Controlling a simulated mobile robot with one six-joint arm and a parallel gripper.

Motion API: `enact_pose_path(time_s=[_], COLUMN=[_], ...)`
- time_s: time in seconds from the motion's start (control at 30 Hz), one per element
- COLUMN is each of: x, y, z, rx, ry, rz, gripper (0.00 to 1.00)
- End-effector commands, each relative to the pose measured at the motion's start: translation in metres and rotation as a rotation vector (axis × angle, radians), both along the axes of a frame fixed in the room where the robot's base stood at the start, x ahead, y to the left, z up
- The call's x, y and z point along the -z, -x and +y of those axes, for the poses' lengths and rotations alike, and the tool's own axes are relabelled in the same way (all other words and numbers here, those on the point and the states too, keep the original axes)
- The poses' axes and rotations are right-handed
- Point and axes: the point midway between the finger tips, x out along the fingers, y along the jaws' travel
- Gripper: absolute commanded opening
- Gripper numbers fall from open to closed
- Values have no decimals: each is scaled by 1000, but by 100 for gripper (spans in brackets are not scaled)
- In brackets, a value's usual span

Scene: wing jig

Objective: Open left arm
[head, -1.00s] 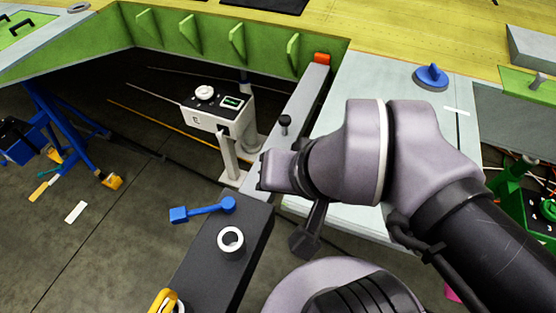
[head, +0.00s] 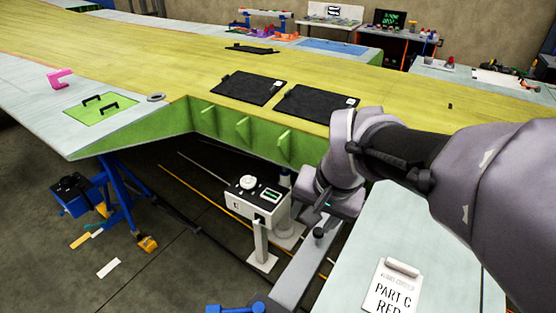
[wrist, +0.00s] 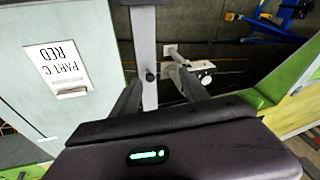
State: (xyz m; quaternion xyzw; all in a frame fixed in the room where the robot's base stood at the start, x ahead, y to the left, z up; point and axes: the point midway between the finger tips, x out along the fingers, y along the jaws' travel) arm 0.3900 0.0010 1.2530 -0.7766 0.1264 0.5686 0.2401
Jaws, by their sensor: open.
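A grey bar-like arm (head: 302,275) with a black knob (head: 319,234) runs from the lower middle of the head view up towards the wing, beside the pale panel. I take it to be the left arm. My gripper (head: 322,208) is above the bar near the knob in the head view. I cannot tell the height gap, and no contact shows.
A white control box (head: 258,199) on a post stands left of the bar. The green-edged wing (head: 400,80) spans behind. A pale panel (head: 440,250) with a "PART C RED" card (head: 393,288) lies right. A blue lever (head: 235,308) shows at the bottom edge.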

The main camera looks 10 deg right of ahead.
Motion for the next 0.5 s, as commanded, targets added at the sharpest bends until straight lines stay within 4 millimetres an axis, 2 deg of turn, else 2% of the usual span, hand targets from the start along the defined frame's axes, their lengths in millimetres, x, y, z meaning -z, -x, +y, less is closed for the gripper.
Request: enact_pose_path(time_s=[0.03, 0.13, 0.2, 0.33, 0.5], x=[-28, -27, -16, 17, 50], y=[-26, -76, -103, -130, -139], z=[-9, -31, -46, -67, -78], rx=[26, 84, 118, 168, 193], ry=[4, 17, 26, 39, 47], rz=[61, 153, 209, 290, 333], gripper=[53, 53, 53, 53, 53])
